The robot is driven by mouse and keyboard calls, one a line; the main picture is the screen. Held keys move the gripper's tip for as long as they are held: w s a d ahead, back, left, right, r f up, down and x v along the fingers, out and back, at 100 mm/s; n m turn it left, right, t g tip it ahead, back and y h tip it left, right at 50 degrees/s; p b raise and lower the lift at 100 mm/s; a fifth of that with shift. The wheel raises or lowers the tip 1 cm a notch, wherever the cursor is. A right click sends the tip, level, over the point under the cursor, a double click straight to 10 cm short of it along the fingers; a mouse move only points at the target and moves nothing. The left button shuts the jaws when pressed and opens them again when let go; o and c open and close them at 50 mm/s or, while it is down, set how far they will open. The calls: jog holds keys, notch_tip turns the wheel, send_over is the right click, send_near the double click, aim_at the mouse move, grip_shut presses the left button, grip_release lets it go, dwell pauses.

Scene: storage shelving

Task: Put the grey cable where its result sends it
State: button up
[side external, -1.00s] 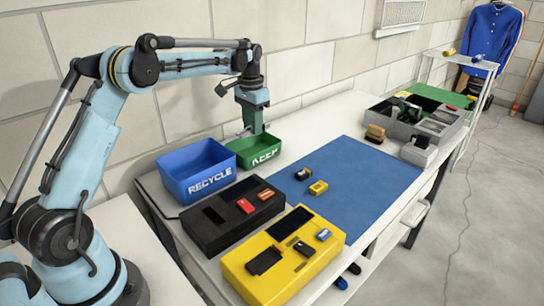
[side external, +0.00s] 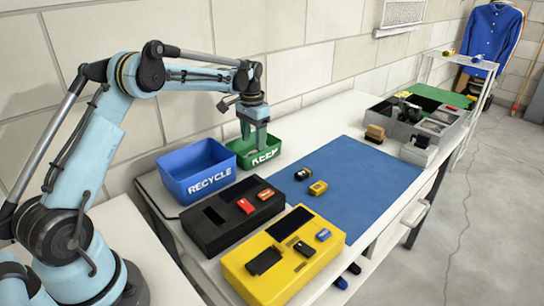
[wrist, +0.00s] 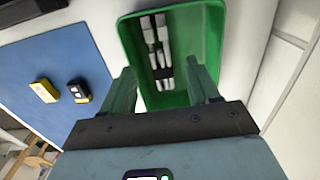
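My gripper (side external: 254,150) is over the green KEEP bin (side external: 269,158), its fingers reaching down to the bin's opening. In the wrist view, the two fingers (wrist: 163,80) stand well apart, with the green bin (wrist: 210,30) beyond them. Pale grey and dark elongated pieces (wrist: 150,35) lie in that bin, seen between the fingers and apart from both. They may include the grey cable, but I cannot tell for sure. The blue RECYCLE bin (side external: 197,170) stands left of the KEEP bin.
A black device (side external: 225,222) and a yellow device (side external: 283,268) stand in front of the bins. A dark item (side external: 303,174) and a yellow item (side external: 318,188) lie on the blue mat (side external: 365,180). A grey divided tray (side external: 418,128) stands at the far end.

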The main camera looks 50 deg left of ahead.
notch_tip(320, 180, up, 12)
dwell(0.8)
jog(key=shift+r, duration=0.1)
jog(key=s+d+r+t, duration=0.4)
jog(key=s+d, duration=0.5)
jog(key=d, duration=0.2)
jog(key=s+d+f+t, duration=0.1)
jog(key=s+d+f, duration=0.2)
jog(key=s, duration=0.3)
jog(key=s+d+f+t, duration=0.2)
jog(key=s+d+f, duration=0.2)
jog(key=s, duration=0.2)
jog(key=shift+f, duration=0.35)
